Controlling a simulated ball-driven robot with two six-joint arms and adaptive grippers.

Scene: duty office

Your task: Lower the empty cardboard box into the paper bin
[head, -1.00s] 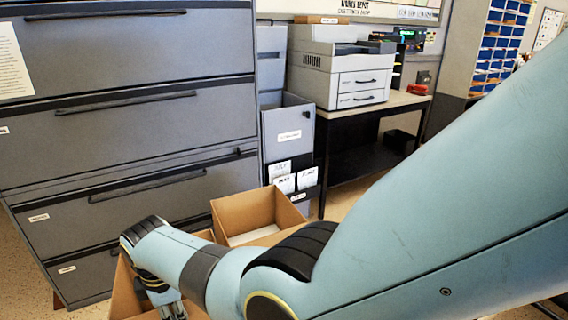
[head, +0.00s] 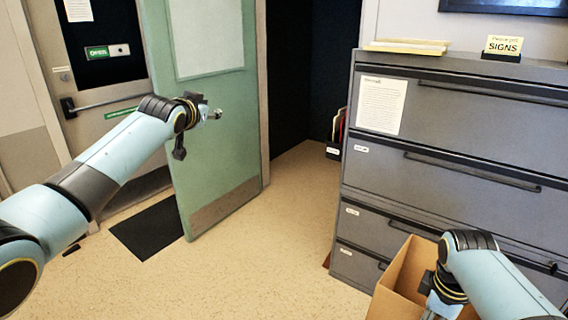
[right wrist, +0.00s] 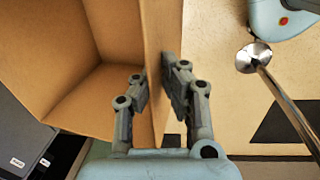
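The brown cardboard box (head: 396,275) is at the lower right of the head view, in front of the grey cabinet. In the right wrist view the box (right wrist: 85,100) fills the upper left, and the part of its inside that shows is bare. My right gripper (right wrist: 157,85) has one finger on each side of a box wall and is shut on it. In the head view this gripper (head: 440,305) is partly cut off by the lower edge. My left gripper (head: 212,115) is raised in front of the green door, away from the box; its finger spacing is unclear. I cannot make out the paper bin now.
A grey drawer cabinet (head: 450,145) stands behind the box at right. A green door (head: 215,150) stands ajar at left, with a dark mat (head: 148,228) beside it. The speckled floor (head: 255,265) between door and cabinet is clear.

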